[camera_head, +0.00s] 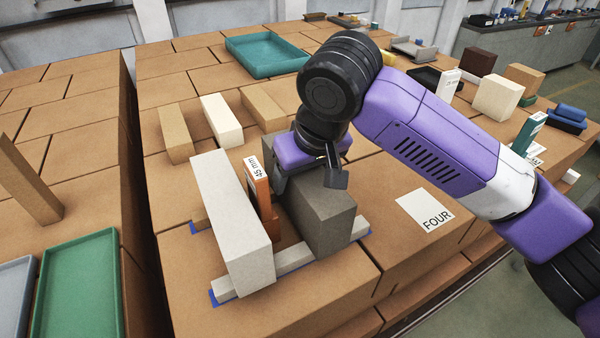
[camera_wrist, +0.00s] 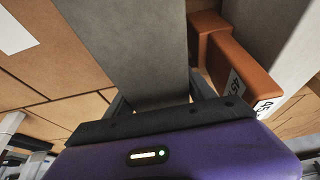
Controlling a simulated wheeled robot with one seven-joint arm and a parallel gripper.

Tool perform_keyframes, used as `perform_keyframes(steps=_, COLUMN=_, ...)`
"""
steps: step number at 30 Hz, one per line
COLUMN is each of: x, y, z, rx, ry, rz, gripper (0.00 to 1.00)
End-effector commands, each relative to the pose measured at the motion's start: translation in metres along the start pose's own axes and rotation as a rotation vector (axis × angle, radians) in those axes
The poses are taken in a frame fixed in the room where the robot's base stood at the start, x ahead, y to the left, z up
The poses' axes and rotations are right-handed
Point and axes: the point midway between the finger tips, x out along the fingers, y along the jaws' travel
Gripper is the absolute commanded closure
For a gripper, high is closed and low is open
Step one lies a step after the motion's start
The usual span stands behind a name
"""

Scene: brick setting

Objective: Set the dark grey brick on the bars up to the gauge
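The dark grey brick (camera_head: 325,218) stands on edge over the right part of the pale bars (camera_head: 296,258); whether it rests fully on them is hard to tell. My gripper (camera_head: 308,178) is on its top from above, one finger on each side, closed on it. In the wrist view the brick (camera_wrist: 135,50) fills the space between the fingers (camera_wrist: 160,97). The orange gauge (camera_head: 262,192), marked 45 mm, stands between it and a light grey brick (camera_head: 232,220) at the left. The gauge (camera_wrist: 235,65) looks very close to the dark brick; contact is unclear.
Blue tape (camera_head: 222,298) marks the bar ends. A card reading FOUR (camera_head: 424,210) lies at the right. Tan and cream bricks (camera_head: 221,120) lie behind, with a teal tray (camera_head: 265,54) farther back. My arm covers the right side.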

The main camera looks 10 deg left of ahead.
Motion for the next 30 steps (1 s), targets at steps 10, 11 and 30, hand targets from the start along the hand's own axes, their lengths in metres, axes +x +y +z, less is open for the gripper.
perform_keyframes(steps=10, x=-0.001, y=0.000, z=0.000, rx=0.000, ry=0.000, rz=0.001, gripper=0.20)
perform_keyframes(steps=11, x=-0.001, y=0.000, z=-0.001, rx=0.000, ry=0.000, rz=0.001, gripper=0.20)
perform_keyframes(steps=30, x=-0.101, y=0.000, z=-0.004, rx=-0.002, ry=0.004, rz=0.000, gripper=0.20)
